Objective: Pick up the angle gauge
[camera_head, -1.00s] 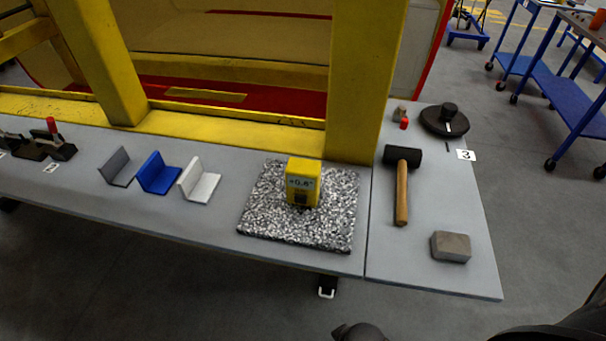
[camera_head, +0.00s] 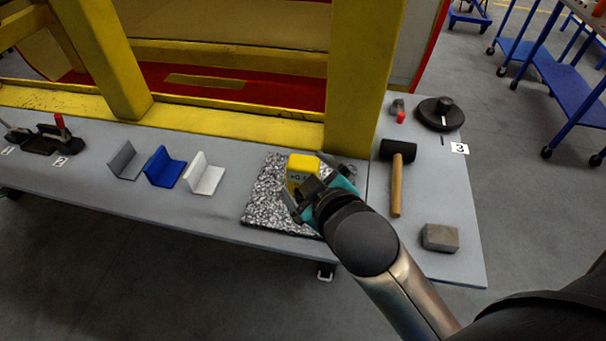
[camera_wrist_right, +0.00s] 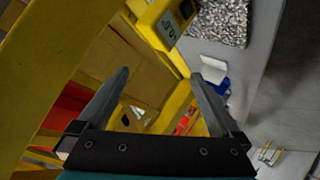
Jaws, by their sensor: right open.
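The angle gauge (camera_head: 301,167) is a yellow box with a small display. It stands on a speckled granite plate (camera_head: 268,200) on the grey bench. My right gripper (camera_head: 315,184) is just in front of the gauge in the head view and hides its lower part. In the right wrist view, the gauge (camera_wrist_right: 168,22) shows at the top, off to one side of the two spread fingers (camera_wrist_right: 165,95). The right gripper is open, with nothing between its fingers. My left gripper is not in view.
Grey, blue and white angle brackets (camera_head: 164,168) stand left of the plate. A hammer (camera_head: 397,180), a grey block (camera_head: 440,237) and a black round disc (camera_head: 441,113) lie to the right. A yellow post (camera_head: 362,80) rises close behind the plate.

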